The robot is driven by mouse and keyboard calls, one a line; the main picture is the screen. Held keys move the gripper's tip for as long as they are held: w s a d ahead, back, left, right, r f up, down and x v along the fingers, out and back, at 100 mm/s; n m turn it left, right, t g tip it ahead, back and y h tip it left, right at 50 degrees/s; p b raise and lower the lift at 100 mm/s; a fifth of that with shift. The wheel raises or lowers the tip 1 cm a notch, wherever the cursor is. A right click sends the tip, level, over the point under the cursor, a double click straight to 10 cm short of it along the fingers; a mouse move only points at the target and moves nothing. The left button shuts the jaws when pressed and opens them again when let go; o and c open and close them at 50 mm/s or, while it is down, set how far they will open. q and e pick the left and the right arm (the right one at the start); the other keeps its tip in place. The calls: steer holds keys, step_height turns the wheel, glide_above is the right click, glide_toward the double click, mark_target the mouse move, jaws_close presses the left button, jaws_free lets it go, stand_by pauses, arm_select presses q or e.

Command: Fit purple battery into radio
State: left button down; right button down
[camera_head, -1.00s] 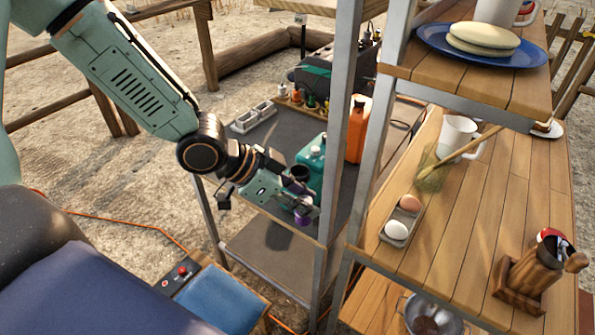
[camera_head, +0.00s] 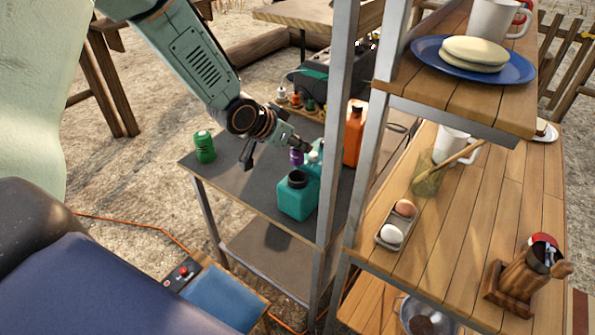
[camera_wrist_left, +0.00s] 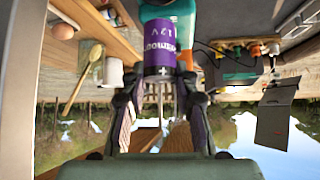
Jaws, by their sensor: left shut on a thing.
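My left gripper (camera_head: 303,150) is shut on the purple battery (camera_head: 297,157) above the grey side table. A dark boxy device (camera_head: 325,88) with a teal part, seemingly the radio, stands at the back of the table, partly hidden by the shelf post. Its battery opening cannot be made out. My right gripper is not in view.
A teal jug (camera_head: 296,198) stands below the gripper, with an orange bottle (camera_head: 354,138) behind the post. A green cylinder (camera_head: 205,147) stands at the table's left corner. Metal shelf posts (camera_head: 340,130) rise on the right. The table's left front is clear.

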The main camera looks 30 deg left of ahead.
mark_target(292, 161)
arm_select(q)
steer(key=f, duration=0.6)
steer(key=shift+w+d, duration=0.15)
steer(key=shift+w, duration=0.2)
steer(key=shift+s+f+b, duration=0.1)
steer(key=shift+f+b, duration=0.2)
steer(key=shift+s+a+f, duration=0.1)
steer(key=shift+a+f, duration=0.05)
steer(key=shift+a, duration=0.05)
steer(key=shift+f, duration=0.1)
steer(key=c, duration=1.3)
jaws_free()
steer(key=shift+d, duration=0.2)
steer(key=shift+o, duration=1.4)
steer(key=shift+a, duration=0.15)
